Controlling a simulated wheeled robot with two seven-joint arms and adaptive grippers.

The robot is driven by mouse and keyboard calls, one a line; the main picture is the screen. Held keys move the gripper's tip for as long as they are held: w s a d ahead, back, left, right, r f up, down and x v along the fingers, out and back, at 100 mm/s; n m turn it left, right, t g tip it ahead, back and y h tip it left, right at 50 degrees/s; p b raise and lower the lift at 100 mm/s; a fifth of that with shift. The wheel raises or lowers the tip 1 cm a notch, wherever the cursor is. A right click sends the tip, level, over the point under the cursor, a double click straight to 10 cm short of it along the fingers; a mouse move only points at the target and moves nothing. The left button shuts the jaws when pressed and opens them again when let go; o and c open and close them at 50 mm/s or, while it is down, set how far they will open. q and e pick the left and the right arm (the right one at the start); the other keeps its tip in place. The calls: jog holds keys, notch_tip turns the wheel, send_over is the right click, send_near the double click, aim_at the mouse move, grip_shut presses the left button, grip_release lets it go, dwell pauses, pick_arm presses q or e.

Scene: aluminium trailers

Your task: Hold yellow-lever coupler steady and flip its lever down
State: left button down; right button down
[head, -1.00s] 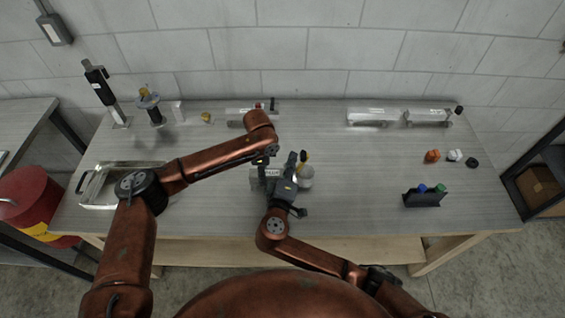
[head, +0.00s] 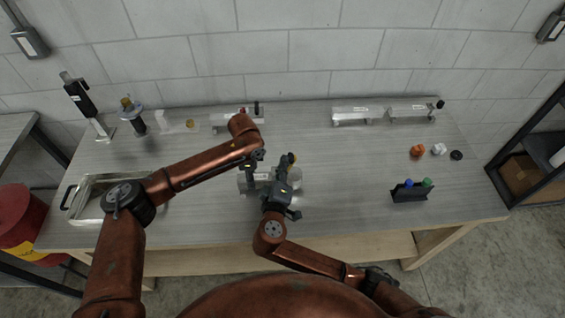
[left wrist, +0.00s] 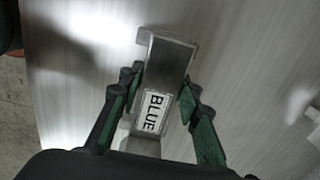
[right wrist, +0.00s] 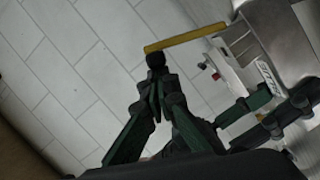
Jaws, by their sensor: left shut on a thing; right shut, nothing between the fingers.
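The silver coupler (head: 250,186) lies on the table in front of me, with a BLUE label (left wrist: 152,112) in the left wrist view. My left gripper (left wrist: 160,97) is shut on the coupler body, one finger on each side. My right gripper (right wrist: 155,85) is shut and empty, its tips close below the lever's free end. I cannot tell whether they touch it. My right gripper (head: 281,176) partly hides the coupler in the head view.
A metal tray (head: 82,196) is at the left. Several fittings stand along the back edge, including a long silver coupler (head: 352,117). An orange piece (head: 417,151) and a black holder (head: 410,194) with blue and green caps are at the right. The table's middle right is clear.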

jog(key=shift+d, duration=0.3)
jog(key=shift+d+f+m, duration=0.15)
jog(key=shift+d+m, duration=0.7)
jog(key=shift+m, duration=0.15)
jog(key=d+f+m+g+y, duration=0.1)
jog(key=d+f+m+y, duration=0.1)
jog(key=d+f+m, duration=0.3)
jog(key=shift+d+f+m, duration=0.15)
jog(key=shift+d+m, duration=0.25)
jog(key=shift+d, duration=0.7)
jog(key=shift+f, duration=0.2)
